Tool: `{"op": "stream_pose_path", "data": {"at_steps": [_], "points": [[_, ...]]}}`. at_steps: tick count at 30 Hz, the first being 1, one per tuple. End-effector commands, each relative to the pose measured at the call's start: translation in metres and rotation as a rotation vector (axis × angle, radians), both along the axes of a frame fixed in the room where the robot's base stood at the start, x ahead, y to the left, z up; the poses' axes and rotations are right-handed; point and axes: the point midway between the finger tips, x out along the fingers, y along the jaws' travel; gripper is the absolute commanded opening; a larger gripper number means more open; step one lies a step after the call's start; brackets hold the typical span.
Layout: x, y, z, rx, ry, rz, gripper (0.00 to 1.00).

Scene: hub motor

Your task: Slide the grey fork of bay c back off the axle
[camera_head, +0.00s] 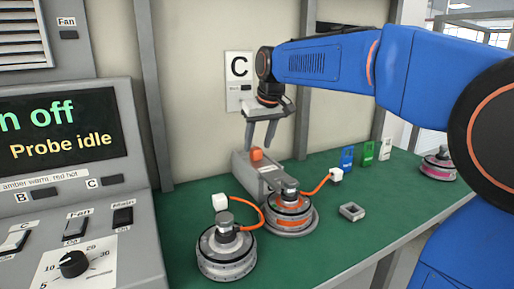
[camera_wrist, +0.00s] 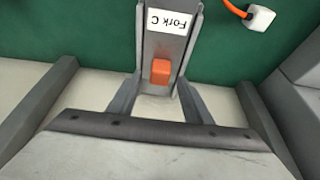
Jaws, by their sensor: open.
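The grey fork of bay c (camera_head: 264,174) lies on the green bench below the wall plate marked C (camera_head: 239,68). Its front end reaches the top of a hub motor (camera_head: 290,219) with orange bands; the exact fit at the axle is too small to tell. An orange knob (camera_head: 256,154) stands on the fork's rear part. My gripper (camera_head: 259,144) is open just above the knob, pointing down. In the wrist view the "Fork C" label (camera_wrist: 168,20) shows, and the orange knob (camera_wrist: 160,71) sits between the two spread fingers with gaps on both sides.
A second hub motor (camera_head: 227,252) stands at the front left, with an orange cable and white plug (camera_head: 220,200). Blue, green and white cards stand behind. A control console (camera_head: 80,200) borders the left.

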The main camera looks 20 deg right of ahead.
Motion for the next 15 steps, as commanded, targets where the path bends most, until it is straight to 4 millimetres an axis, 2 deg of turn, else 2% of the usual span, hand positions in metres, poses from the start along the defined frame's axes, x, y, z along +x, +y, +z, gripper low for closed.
{"op": "stream_pose_path", "data": {"at_steps": [6,15], "points": [[0.008,0.002,-0.019,0.0,0.0,0.0,0.45],[0.009,0.002,-0.023,0.0,0.0,0.0,0.45]]}}
